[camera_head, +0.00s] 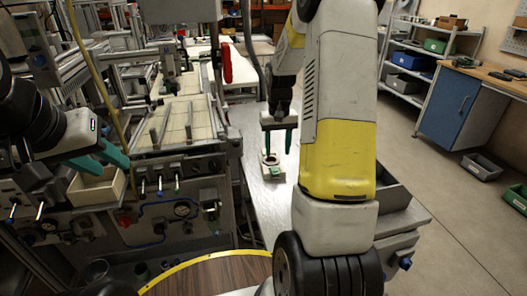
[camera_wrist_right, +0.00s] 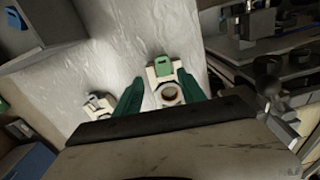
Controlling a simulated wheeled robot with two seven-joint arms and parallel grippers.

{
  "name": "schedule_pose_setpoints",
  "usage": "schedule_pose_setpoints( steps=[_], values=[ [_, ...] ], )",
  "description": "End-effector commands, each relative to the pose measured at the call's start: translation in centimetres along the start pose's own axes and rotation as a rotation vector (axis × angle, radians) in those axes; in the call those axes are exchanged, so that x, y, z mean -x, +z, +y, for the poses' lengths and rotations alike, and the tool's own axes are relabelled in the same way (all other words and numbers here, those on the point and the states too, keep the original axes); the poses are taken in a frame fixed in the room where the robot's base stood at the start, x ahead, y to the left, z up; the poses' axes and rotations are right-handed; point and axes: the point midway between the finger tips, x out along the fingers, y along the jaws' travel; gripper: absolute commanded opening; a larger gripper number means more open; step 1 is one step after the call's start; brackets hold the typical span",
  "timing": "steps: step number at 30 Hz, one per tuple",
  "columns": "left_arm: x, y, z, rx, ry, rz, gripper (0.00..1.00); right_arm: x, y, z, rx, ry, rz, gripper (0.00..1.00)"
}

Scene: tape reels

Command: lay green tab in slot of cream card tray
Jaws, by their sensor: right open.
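A cream card tray (camera_head: 264,160) lies on the pale metal table in the head view. A green tab (camera_head: 276,171) is at its near end. In the right wrist view the tray (camera_wrist_right: 153,80) holds the green tab (camera_wrist_right: 162,65) at its far end, and a pale ring with a dark centre (camera_wrist_right: 169,94) nearer. I cannot tell whether the tab is fully seated. My right gripper (camera_head: 278,150) is open and empty above the tray, its green fingers (camera_wrist_right: 160,78) apart on either side in the wrist view. My left gripper (camera_head: 108,167) is open at the far left.
A second cream piece (camera_wrist_right: 98,106) lies left of the tray in the wrist view. A cream box (camera_head: 97,188) sits below my left gripper. My right arm hides part of the table.

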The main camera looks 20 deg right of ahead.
Motion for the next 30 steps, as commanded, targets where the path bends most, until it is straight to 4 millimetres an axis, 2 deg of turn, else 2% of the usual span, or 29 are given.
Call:
schedule_pose_setpoints(
  steps=[3, 11, 14, 17, 21, 24, 30],
  values=[
    [0.0, 0.0, 0.0, 0.0, 0.0, 0.0, 0.36, 2.4, -0.1, -0.1, 0.001, 0.0, 0.003, 0.48],
    [0.0, 0.0, 0.0, 0.0, 0.0, 0.0, 0.36, 5.1, 0.2, -0.2, 0.002, -0.003, 0.008, 0.48],
    [0.0, 0.0, 0.0, 0.0, 0.0, 0.0, 0.36, 7.1, 1.2, -0.9, 0.012, -0.014, 0.039, 0.48],
    [0.0, 0.0, 0.0, 0.0, 0.0, 0.0, 0.36, 10.4, 3.4, -2.3, 0.033, -0.036, 0.099, 0.48],
    [0.0, 0.0, 0.0, 0.0, 0.0, 0.0, 0.36, 15.1, 8.1, -4.5, 0.069, -0.079, 0.206, 0.48],
    [0.0, 0.0, 0.0, 0.0, 0.0, 0.0, 0.36, 17.5, 11.8, -5.9, 0.097, -0.11, 0.283, 0.48],
    [0.0, 0.0, 0.0, 0.0, 0.0, 0.0, 0.36, 20.0, 19.1, -8.0, 0.153, -0.173, 0.423, 0.48]
  ],
)
